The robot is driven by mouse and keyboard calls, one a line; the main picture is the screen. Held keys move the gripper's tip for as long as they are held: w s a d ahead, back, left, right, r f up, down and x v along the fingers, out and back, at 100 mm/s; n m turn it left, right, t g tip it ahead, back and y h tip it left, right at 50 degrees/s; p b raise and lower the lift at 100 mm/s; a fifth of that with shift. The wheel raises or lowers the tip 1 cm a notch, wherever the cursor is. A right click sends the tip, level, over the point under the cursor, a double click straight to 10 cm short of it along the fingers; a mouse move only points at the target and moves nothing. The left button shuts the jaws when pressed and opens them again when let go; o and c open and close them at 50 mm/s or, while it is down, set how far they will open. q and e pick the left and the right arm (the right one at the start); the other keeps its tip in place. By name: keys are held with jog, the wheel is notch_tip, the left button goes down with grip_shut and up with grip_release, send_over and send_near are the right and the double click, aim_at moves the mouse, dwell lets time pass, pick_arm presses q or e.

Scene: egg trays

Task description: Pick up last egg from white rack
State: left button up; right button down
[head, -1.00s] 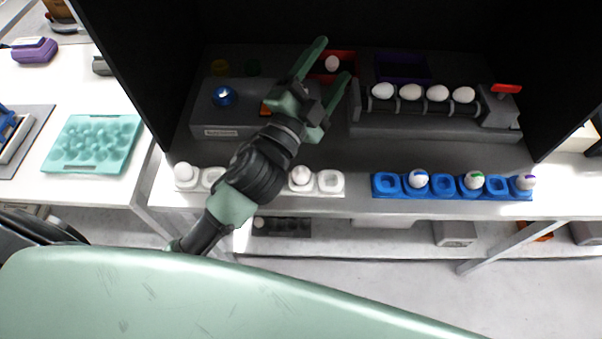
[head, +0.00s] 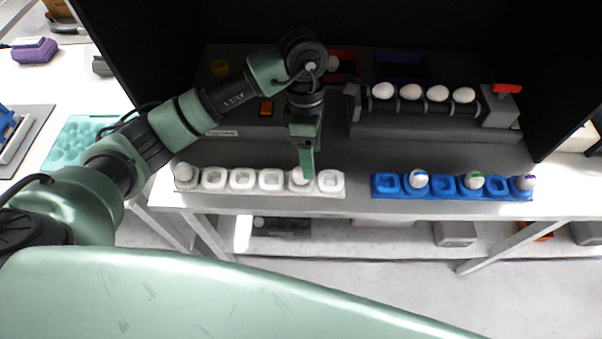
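A white rack (head: 242,188) stands along the front edge of the work surface. A second white egg (head: 299,176) sits near the right end, partly hidden by my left gripper. My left gripper (head: 307,172) points down at this second egg, its fingers seen edge-on. I cannot tell whether they are open or closed around the egg. The other cups of the white rack that I can see look empty. My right gripper is not in view.
A blue rack (head: 444,193) with several cups and 3 marked eggs stands to the right. Behind are a roller holder (head: 410,122) with several white eggs, a red tray (head: 349,60) with an egg, and a purple tray (head: 400,70). Dark walls flank the surface.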

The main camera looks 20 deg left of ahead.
aim_at(300, 170)
pick_arm(q)
jog(key=shift+w+a+r+y, duration=0.15)
jog(key=shift+a+y, duration=0.1)
jog(key=shift+a, duration=0.3)
jog(key=shift+w+a+y, duration=0.15)
jog(key=shift+a+y, duration=0.1)
jog(key=shift+a, duration=0.65)
jog(key=f+p, duration=0.1)
jog(key=f, duration=0.1)
jog(key=f+p, duration=0.1)
jog(key=f, duration=0.1)
jog(key=s+f+p, duration=0.1)
jog(key=f, duration=0.2)
jog(key=shift+d+f, duration=0.1)
jog(key=shift+d, duration=0.15)
jog(key=shift+f, duration=0.25)
jog(key=c, duration=0.8)
